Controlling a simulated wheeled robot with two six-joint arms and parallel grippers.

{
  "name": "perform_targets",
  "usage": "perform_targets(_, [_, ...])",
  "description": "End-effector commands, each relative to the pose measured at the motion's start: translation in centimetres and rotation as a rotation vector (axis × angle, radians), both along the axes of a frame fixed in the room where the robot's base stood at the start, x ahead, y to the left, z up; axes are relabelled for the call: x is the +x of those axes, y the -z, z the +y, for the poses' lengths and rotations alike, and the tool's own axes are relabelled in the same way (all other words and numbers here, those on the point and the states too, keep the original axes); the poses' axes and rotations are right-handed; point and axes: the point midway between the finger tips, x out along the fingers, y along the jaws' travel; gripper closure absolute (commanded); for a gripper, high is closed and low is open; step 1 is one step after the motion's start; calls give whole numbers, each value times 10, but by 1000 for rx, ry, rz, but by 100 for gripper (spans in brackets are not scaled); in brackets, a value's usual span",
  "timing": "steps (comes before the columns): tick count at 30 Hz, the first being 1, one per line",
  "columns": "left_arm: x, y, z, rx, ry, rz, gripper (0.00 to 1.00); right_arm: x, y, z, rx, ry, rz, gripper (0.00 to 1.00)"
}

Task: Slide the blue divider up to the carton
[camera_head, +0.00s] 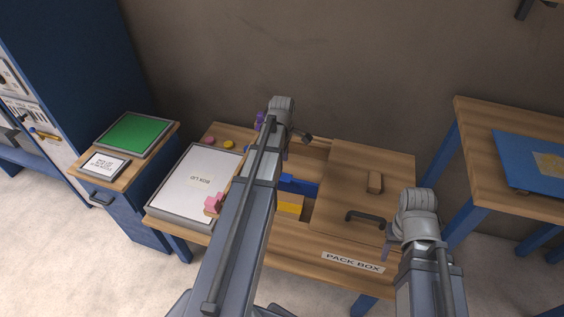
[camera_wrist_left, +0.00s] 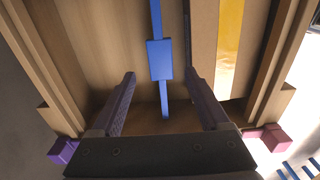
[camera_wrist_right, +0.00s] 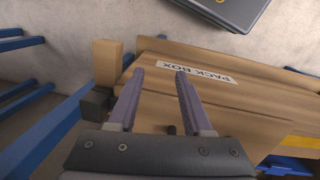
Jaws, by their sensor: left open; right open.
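The blue divider (camera_head: 300,187) stands inside the wooden pack box (camera_head: 322,249), in its uncovered part. In the left wrist view the divider (camera_wrist_left: 160,60) is a thin blue strip with a wider block at its middle. My left gripper is open above it, its fingers (camera_wrist_left: 161,76) on either side of the block with gaps. The carton (camera_head: 290,204), tan with a yellow band, lies in the same space; in the left wrist view it (camera_wrist_left: 228,45) is to the right, apart from the divider. My right gripper (camera_wrist_right: 160,74) is open and empty near the box's labelled front corner.
A wooden lid (camera_head: 340,190) with a dark handle (camera_head: 364,215) covers the box's right part. A white panel (camera_head: 195,185) lies left of the box, with a pink block (camera_head: 213,204) by its edge. Another table (camera_head: 490,125) stands at the right.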

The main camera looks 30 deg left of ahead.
Motion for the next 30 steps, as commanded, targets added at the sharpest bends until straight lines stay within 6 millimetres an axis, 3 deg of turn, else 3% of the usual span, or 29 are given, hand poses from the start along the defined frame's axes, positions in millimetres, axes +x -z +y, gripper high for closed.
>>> perform_targets(5, [2, -3, 0, 7, 111, -24, 43, 0, -3, 0, 0, 0, 0, 50])
perform_targets(20, [26, -33, 2, 222, 1254, -190, 99, 0, -25, 0, 0, 0, 0, 50])
perform_targets(24, [31, -38, 3, 282, 1446, -197, 100, 0, -27, 0, 0, 0, 0, 50])
perform_targets(30, [33, -41, 3, 318, 1553, -197, 100, 0, -28, 0, 0, 0, 0, 50])
